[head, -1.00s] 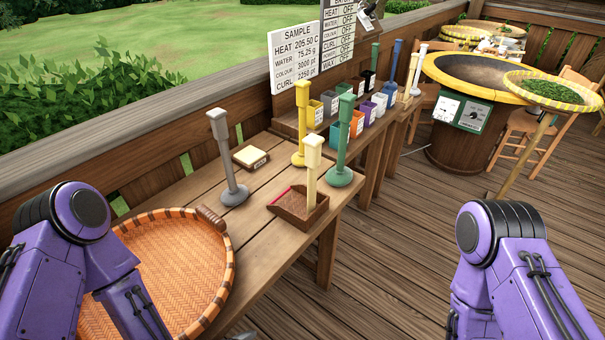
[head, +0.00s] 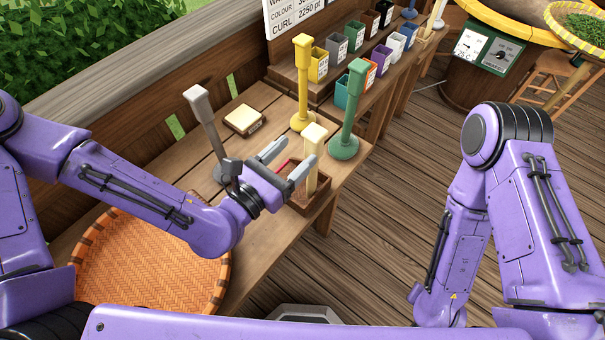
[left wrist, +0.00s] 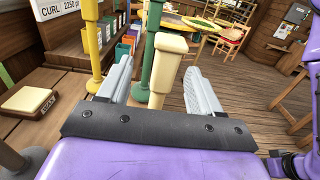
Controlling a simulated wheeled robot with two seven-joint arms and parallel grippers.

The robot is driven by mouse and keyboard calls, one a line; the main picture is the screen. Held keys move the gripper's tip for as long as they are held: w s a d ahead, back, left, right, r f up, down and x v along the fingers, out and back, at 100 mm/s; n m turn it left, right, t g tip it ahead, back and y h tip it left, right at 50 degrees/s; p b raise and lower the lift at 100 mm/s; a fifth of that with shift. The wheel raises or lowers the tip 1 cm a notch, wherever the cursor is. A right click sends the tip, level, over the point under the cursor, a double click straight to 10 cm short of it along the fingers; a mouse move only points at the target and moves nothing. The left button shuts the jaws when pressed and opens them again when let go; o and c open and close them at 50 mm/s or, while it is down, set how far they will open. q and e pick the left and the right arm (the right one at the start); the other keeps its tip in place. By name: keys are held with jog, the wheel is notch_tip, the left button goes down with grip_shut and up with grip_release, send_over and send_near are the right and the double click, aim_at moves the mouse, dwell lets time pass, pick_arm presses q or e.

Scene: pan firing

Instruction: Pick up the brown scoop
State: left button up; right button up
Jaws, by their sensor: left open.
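The brown scoop (head: 309,205) is a tray-like pan on the near right end of the wooden table, with a cream upright handle (head: 313,150). My left gripper (head: 288,160) is open, reaching in from the left at the handle's height. In the left wrist view the cream handle (left wrist: 161,65) stands upright between the two grey fingers (left wrist: 155,88), with space on both sides. I cannot tell whether the handle is fully within the fingers' reach. The scoop's brown pan is hidden in the left wrist view. My right gripper does not show.
A grey post (head: 206,130) stands close behind my left wrist. Yellow (head: 302,80) and green (head: 350,110) posts stand just beyond the scoop. A woven basket (head: 150,265) lies at the table's near left. A cream block on a brown base (head: 244,120) lies toward the railing.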

aim_at(320, 137)
pick_arm(q)
jog(key=shift+w+d+b, duration=0.3)
jog(key=shift+d+b, duration=0.5)
jog(key=shift+b, duration=0.05)
jog(key=p+x, duration=0.3)
jog(key=x, duration=0.3)
jog(key=shift+f, duration=0.15)
jog(key=shift+d, duration=0.25)
jog(key=shift+w+a+f, duration=0.15)
jog(key=c, duration=0.7)
grip_shut()
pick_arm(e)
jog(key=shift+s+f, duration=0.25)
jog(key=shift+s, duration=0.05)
